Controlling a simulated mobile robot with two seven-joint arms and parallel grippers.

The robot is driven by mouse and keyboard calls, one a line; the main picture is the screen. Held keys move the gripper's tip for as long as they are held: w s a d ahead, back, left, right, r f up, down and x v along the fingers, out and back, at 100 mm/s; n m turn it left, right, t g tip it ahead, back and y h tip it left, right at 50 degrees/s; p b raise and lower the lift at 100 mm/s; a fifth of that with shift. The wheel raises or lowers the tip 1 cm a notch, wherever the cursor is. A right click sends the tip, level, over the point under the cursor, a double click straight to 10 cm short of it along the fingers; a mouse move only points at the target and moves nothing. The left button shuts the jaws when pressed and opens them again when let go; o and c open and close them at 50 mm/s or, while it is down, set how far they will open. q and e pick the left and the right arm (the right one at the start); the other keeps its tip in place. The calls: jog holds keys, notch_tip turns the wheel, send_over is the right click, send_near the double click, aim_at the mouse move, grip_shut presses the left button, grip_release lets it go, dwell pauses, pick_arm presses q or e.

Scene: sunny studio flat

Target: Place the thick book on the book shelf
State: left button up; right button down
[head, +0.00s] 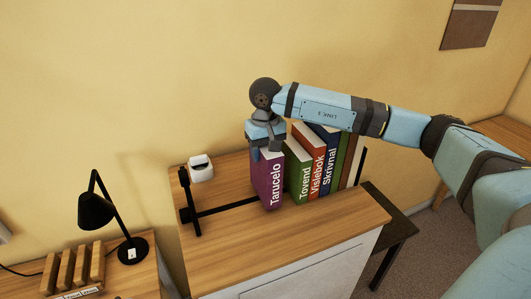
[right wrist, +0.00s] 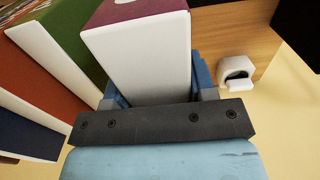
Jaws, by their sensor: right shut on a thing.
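My right gripper (head: 266,143) comes down from above and is shut on the top of the thick purple book "Tarucelo" (head: 272,183). In the right wrist view, the gripper's fingers (right wrist: 157,88) sit on either side of the book's white page edge (right wrist: 145,55). The book is upright, spine facing front, left of the row. Whether its bottom touches the shelf, I cannot tell. The black book shelf (head: 228,207) stands on a wooden cabinet top, with a green (head: 298,178), a red (head: 316,177), a blue (head: 331,172) and further books at its right. My left gripper is out of view.
A small white object (head: 201,170) stands behind the shelf's left end, and also shows in the right wrist view (right wrist: 236,72). A black lamp (head: 98,212) and a wooden rack (head: 72,268) are on a lower surface at left. The cabinet top's front (head: 300,240) is clear.

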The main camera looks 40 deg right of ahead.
jog(key=shift+f, duration=0.75)
jog(key=shift+c, duration=2.3)
grip_release()
